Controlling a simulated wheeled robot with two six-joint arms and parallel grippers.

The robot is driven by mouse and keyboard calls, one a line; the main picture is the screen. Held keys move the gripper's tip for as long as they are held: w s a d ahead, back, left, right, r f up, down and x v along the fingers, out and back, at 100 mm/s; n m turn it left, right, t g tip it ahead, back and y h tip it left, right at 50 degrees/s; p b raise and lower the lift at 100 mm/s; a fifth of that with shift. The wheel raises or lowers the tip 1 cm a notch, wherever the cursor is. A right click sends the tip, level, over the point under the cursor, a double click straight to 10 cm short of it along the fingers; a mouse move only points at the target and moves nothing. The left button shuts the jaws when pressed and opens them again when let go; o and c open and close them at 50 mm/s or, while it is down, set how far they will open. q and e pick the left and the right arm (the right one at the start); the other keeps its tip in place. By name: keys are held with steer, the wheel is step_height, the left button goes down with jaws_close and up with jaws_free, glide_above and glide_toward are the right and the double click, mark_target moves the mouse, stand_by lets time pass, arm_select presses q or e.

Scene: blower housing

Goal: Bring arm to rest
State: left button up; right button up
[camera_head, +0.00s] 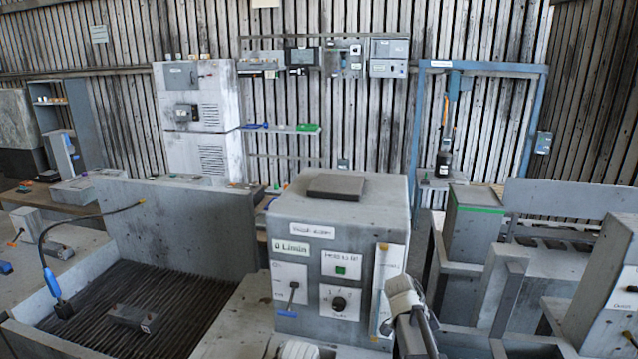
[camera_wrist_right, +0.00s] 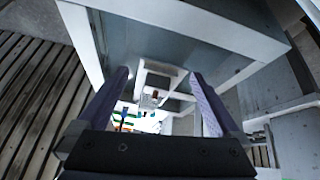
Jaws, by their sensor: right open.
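My right gripper (camera_wrist_right: 160,76) shows in the right wrist view with its two dark fingers spread apart. Nothing is between the fingers. Beyond them are a pale frame and a grey panel with a white edge (camera_wrist_right: 185,25). In the head view, part of my right arm (camera_head: 410,312) stands at the lower middle right, in front of the right edge of the grey control box (camera_head: 340,215). Whether it touches the box cannot be told. My left gripper is not seen.
The control box has a lever, a knob and a green button on its front. Left of it is a walled bench with a slatted grate (camera_head: 95,305) and a blue-handled cable tool (camera_head: 52,282). Grey machine housings (camera_head: 470,225) crowd the right side. A blue frame (camera_head: 415,130) stands behind.

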steer(key=s+a+f+n+y, duration=0.1)
steer(key=s+a+n+y, duration=0.1)
steer(key=s+a+n, duration=0.6)
steer(key=s+a+f+n+t+y, duration=0.1)
steer(key=s+a+n+y, duration=0.1)
steer(key=s+a+n, duration=0.6)
steer(key=a+n, duration=0.6)
steer(key=a, duration=0.1)
steer(key=shift+s+a+f+y, duration=0.2)
steer(key=shift+a+f+y, duration=0.1)
steer(key=shift+a+f, duration=0.1)
steer(key=shift+c, duration=0.2)
